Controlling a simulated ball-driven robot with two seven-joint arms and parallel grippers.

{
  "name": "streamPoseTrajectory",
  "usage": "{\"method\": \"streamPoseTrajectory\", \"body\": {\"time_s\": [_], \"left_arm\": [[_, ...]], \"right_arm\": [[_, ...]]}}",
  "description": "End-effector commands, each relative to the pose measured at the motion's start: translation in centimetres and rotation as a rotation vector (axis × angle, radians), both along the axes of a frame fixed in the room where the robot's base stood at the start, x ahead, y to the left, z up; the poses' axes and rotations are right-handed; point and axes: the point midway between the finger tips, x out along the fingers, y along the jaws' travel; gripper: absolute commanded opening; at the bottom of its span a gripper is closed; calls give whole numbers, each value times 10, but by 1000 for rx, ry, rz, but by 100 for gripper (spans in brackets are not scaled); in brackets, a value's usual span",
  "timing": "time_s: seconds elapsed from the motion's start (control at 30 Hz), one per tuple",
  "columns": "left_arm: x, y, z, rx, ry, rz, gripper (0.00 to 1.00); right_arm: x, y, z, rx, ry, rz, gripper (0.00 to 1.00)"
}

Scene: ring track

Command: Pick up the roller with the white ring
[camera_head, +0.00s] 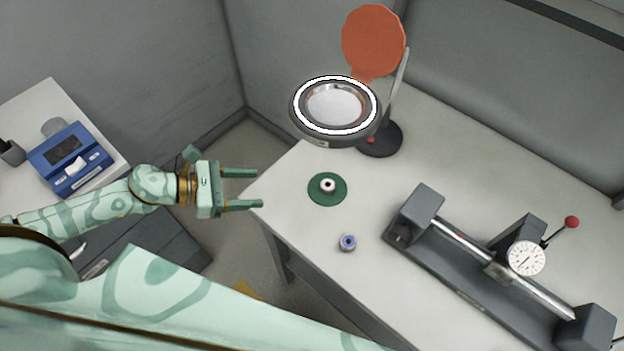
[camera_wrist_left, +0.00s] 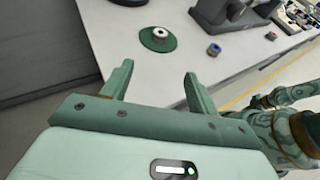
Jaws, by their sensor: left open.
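The roller with the white ring (camera_head: 328,185) stands on a round green pad (camera_head: 316,197) near the left edge of the light table. It also shows in the left wrist view (camera_wrist_left: 159,33), beyond my fingers. A second roller with a blue ring (camera_head: 347,242) stands on the bare table nearer to me; it shows in the left wrist view (camera_wrist_left: 213,49) too. My left gripper (camera_head: 260,189) is open and empty, left of the white-ringed roller and apart from it, around the table's edge. Its two fingers (camera_wrist_left: 159,69) point toward the pad. My right gripper is not seen.
A ring-lit magnifier lamp (camera_head: 376,139) with an orange disc (camera_head: 373,40) stands behind the pad. A grey bench fixture with a dial gauge (camera_head: 526,258) fills the table's right. A blue device (camera_head: 70,158) sits on another table at left. The table around the rollers is clear.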

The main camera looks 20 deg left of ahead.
Motion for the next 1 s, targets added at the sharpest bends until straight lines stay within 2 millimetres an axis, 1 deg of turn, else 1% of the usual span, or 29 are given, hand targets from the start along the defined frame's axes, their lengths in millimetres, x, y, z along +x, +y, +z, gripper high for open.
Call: {"method": "streamPoseTrajectory", "body": {"time_s": [0.07,0.13,0.2,0.3,0.4,0.5,0.67,0.73,0.9,1.0], "left_arm": [[7,-5,-3,4,-10,8,59],[15,-15,-7,5,-16,8,59],[25,-28,-13,5,-16,8,59],[39,-47,-23,4,-15,7,59],[51,-63,-31,6,-15,7,59],[58,-75,-37,6,-13,7,59],[64,-84,-42,7,-13,6,59],[69,-91,-45,6,-13,6,59],[84,-113,-56,6,-13,7,59],[89,-119,-60,8,-12,6,59]], "right_arm": [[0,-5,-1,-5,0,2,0],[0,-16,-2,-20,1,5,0],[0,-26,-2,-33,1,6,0],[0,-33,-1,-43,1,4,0],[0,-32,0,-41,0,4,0],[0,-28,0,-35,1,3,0],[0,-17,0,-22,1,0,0],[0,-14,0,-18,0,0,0],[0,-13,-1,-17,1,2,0],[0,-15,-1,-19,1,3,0]]}}
